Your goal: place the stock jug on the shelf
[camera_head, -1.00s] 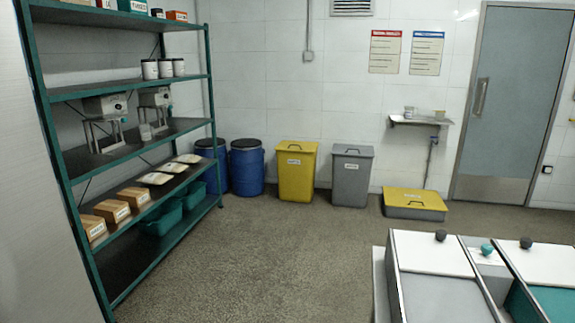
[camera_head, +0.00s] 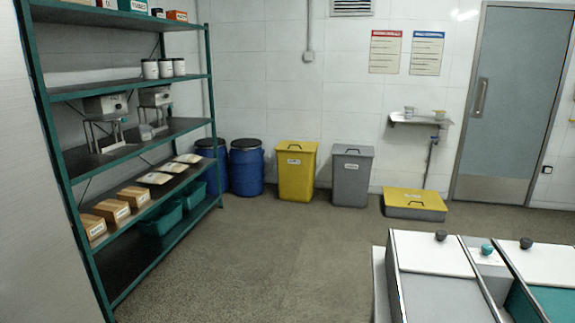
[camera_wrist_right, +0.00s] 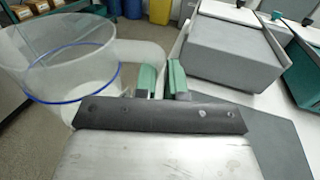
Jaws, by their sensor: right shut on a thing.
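The stock jug (camera_wrist_right: 70,75) is a clear, translucent vessel with a blue ring, at the left of the right wrist view. Its pale handle reaches over to my right gripper (camera_wrist_right: 162,80), whose green-tipped fingers are shut on it. The jug's lower part is partly hidden by the gripper body. A green-framed shelf rack (camera_head: 100,272) stands along the left in the head view, with several levels. A small metal wall shelf (camera_head: 421,122) with two small cups on it is at the right of the back wall. Neither the jug nor my grippers show in the head view.
The rack holds white tubs (camera_head: 165,69), grey machines (camera_head: 105,105), cartons (camera_head: 112,210) and green bins (camera_head: 162,220). Blue drums (camera_head: 247,168), a yellow bin (camera_head: 297,172) and a grey bin (camera_head: 352,178) line the back wall. Grey-white equipment (camera_head: 440,285) fills the front right. The middle floor is clear.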

